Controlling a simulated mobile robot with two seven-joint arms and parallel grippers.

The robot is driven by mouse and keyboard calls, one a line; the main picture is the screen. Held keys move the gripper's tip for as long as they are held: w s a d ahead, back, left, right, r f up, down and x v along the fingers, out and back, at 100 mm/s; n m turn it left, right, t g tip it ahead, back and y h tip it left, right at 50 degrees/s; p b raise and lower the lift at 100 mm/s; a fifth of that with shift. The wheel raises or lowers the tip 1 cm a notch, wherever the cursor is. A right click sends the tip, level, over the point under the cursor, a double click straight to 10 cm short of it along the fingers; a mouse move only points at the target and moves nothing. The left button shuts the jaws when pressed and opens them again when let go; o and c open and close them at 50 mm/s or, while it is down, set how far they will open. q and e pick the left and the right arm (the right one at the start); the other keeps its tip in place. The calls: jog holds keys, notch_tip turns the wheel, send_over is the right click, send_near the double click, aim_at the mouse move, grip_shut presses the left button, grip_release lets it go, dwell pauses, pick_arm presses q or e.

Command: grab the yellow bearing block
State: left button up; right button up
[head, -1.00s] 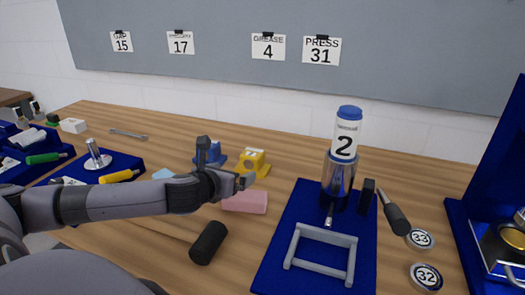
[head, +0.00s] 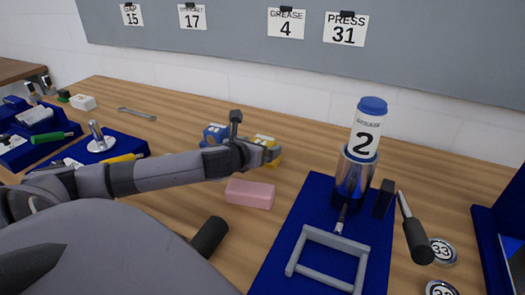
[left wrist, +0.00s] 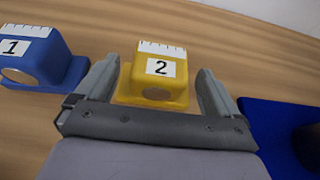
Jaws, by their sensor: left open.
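The yellow bearing block (left wrist: 158,72), labelled 2, sits on the wooden table. In the left wrist view it stands between the two spread fingers of my left gripper (left wrist: 160,88), with a gap to each finger. In the head view the yellow block (head: 267,141) is partly hidden behind my left gripper (head: 268,153). My left gripper is open and holds nothing. My right gripper is not in view.
A blue block (left wrist: 38,55) labelled 1 is close left of my left gripper; it also shows in the head view (head: 213,134). A pink foam block (head: 250,194) and a black cylinder (head: 209,237) lie nearer. A blue mat (head: 275,262) bears the grease bottle (head: 366,130) and a grey frame.

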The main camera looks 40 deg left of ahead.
aim_at(262, 140)
pick_arm(q)
jog(key=shift+x, duration=1.5)
jog(key=shift+c, duration=0.4)
jog(key=c, duration=1.4)
jog(key=shift+r, duration=0.1)
jog(key=shift+c, duration=0.2)
notch_tip(262, 140, up, 20)
jog(key=p, duration=0.1)
jog(key=shift+p, duration=0.4)
